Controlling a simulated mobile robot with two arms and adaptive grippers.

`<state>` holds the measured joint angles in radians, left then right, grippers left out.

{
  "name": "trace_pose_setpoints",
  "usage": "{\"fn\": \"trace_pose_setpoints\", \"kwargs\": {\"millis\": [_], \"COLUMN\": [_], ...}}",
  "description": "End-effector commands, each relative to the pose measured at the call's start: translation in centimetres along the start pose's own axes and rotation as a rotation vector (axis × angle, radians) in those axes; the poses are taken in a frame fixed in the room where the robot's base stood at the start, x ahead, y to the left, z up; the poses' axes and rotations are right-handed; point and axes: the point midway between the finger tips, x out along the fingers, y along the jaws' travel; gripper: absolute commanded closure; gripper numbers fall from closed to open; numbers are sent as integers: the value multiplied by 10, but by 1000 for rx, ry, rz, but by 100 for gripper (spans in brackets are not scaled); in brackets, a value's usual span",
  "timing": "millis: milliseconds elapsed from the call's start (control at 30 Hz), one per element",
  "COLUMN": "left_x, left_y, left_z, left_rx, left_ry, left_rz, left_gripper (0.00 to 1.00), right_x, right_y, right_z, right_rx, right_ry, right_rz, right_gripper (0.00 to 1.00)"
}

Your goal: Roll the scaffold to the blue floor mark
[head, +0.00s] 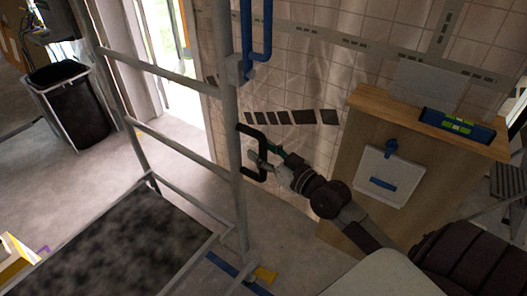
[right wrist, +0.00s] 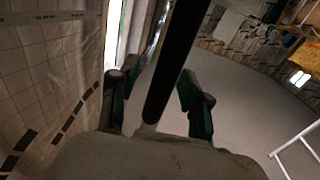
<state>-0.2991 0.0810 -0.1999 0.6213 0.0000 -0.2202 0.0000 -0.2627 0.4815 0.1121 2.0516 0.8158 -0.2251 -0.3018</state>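The scaffold (head: 230,150) is a grey metal frame of poles and rungs with a dark speckled platform (head: 110,245), filling the left half of the head view. A black handle (head: 245,129) sticks out from its upright. My right gripper (head: 262,158) is at this handle. In the right wrist view a dark bar (right wrist: 177,60) passes between the two fingers of the gripper (right wrist: 160,100), which stand apart with a gap visible beside it. A blue strip (head: 222,263) lies on the floor by the scaffold's foot, partly hidden. My left gripper is not in view.
A wooden cabinet (head: 345,165) with a blue level (head: 457,125) on top stands at right. A tiled wall (head: 300,90) runs behind. A black bin (head: 70,105) stands at the left back.

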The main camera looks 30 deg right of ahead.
Motion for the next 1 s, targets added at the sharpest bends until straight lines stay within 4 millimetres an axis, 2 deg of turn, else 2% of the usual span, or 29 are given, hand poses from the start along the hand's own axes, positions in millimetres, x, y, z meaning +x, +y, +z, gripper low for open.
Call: {"fn": "trace_pose_setpoints", "kwargs": {"millis": [167, 267, 700, 833, 1000], "left_x": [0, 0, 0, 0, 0], "left_y": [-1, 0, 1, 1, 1], "left_z": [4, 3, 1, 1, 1], "left_rx": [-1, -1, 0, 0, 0], "left_ry": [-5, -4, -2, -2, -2], "left_rz": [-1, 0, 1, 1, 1], "left_gripper": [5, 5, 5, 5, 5], "right_x": [-2, -10, -89, -105, -117], "right_y": [1, 1, 0, 1, 1], "right_z": [0, 0, 2, 2, 1], "right_rx": [-1, -2, -1, -1, 1], "right_ry": [0, 0, -7, -5, -1], "right_rz": [1, 2, -2, 0, 0], "right_gripper": [53, 53, 53, 53, 53]}}
